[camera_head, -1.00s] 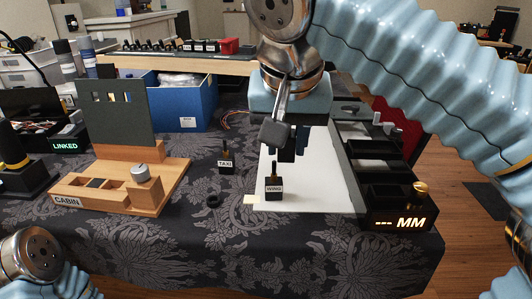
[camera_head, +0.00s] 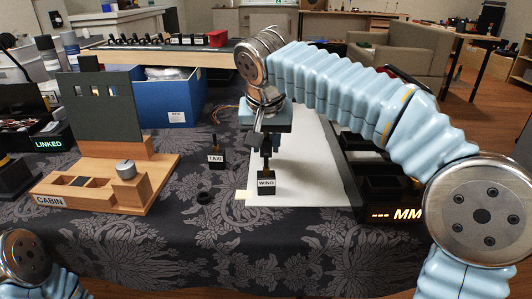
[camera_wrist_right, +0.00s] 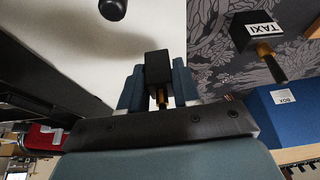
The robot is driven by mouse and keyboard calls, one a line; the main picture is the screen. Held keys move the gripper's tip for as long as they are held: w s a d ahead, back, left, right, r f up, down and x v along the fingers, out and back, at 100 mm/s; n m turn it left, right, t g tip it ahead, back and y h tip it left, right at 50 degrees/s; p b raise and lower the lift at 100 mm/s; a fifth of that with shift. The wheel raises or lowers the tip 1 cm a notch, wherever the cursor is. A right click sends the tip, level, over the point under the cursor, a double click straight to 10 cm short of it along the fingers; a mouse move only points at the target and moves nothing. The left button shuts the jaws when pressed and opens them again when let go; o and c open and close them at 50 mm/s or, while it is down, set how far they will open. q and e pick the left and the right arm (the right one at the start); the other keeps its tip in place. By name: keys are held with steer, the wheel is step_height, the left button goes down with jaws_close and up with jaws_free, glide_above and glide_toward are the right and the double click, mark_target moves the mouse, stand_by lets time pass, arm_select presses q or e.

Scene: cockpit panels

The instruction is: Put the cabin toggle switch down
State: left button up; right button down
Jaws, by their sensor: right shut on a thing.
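The wooden CABIN panel (camera_head: 160,178) stands at the left of the table in the head view. It has square openings in front, a grey knob (camera_head: 125,168) and an upright dark board with windows. The black toggle switch labelled WING (camera_head: 267,183) is upright at the white sheet's front part. My right gripper (camera_head: 266,148) is above it, shut on its lever. The wrist view shows its black block (camera_wrist_right: 157,66) and brass stem between the fingers. The TAXI switch (camera_head: 216,160) stands free on the cloth, also in the wrist view (camera_wrist_right: 255,30). My left gripper is out of view.
The white sheet (camera_head: 310,180) lies beneath my right gripper. A blue bin (camera_head: 172,100) is behind the panel. The cloth between panel and sheet is mostly clear.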

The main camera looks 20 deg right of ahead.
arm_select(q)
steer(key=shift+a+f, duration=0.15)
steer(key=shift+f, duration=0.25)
arm_select(e)
steer(key=shift+s+f, duration=0.15)
steer(key=shift+f, duration=1)
steer(key=shift+f, duration=0.15)
steer(key=c, duration=0.8)
jaws_free()
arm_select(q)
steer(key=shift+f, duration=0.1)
arm_select(e)
steer(key=shift+a+r, duration=0.1)
steer(key=shift+r, duration=0.3)
arm_select(q)
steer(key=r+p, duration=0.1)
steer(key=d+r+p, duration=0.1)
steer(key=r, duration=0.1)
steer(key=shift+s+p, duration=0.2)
steer(key=shift+p, duration=0.15)
arm_select(e)
steer(key=v, duration=1.1)
steer(key=shift+s+r, duration=0.2)
steer(key=shift+s, duration=0.05)
